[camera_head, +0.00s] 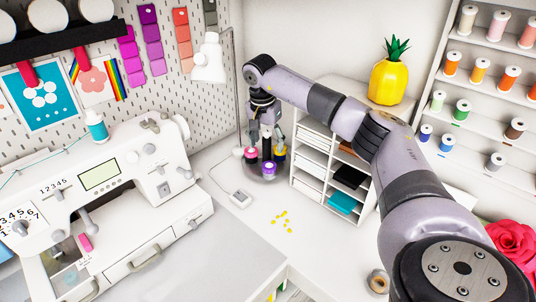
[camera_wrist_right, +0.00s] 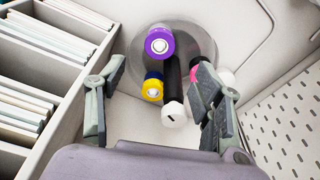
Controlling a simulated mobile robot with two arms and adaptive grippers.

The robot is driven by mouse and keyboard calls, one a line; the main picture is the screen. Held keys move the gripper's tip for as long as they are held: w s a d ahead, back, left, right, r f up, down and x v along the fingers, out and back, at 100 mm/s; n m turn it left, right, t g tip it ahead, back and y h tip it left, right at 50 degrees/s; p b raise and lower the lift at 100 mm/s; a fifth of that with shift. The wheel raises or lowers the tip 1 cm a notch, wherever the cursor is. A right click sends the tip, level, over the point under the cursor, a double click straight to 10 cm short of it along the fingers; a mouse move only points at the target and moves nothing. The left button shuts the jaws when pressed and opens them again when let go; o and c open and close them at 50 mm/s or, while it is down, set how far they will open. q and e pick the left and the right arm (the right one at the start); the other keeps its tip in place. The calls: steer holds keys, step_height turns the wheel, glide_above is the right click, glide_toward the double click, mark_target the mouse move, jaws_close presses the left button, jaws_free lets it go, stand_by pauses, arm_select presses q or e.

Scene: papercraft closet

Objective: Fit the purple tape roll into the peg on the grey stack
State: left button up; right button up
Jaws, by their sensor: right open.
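The grey stack (camera_head: 270,178) is a round grey base on the table beside the shelf unit, and its disc (camera_wrist_right: 205,40) shows in the wrist view. The purple tape roll (camera_head: 269,168) is at the front of the base. In the wrist view the purple roll (camera_wrist_right: 159,33) has a white centre and appears upright over a peg position; I cannot tell how deep it sits. My right gripper (camera_head: 265,132) is above the stack, pointing down. Its fingers (camera_wrist_right: 160,72) are apart, with the stack's dark post (camera_wrist_right: 172,80) between them. My left gripper is out of view.
Yellow (camera_wrist_right: 152,88) and pink (camera_head: 251,152) rolls are also on the stack. The white shelf unit (camera_head: 322,150) stands close on the right. A pegboard wall (camera_head: 170,45), lamp (camera_head: 208,62) and sewing machine (camera_head: 110,180) are left. Small yellow bits (camera_head: 282,219) lie in front.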

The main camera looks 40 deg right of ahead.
steer(key=shift+s+a+r, duration=0.1)
steer(key=shift+a+r, duration=0.1)
steer(key=shift+r, duration=1.25)
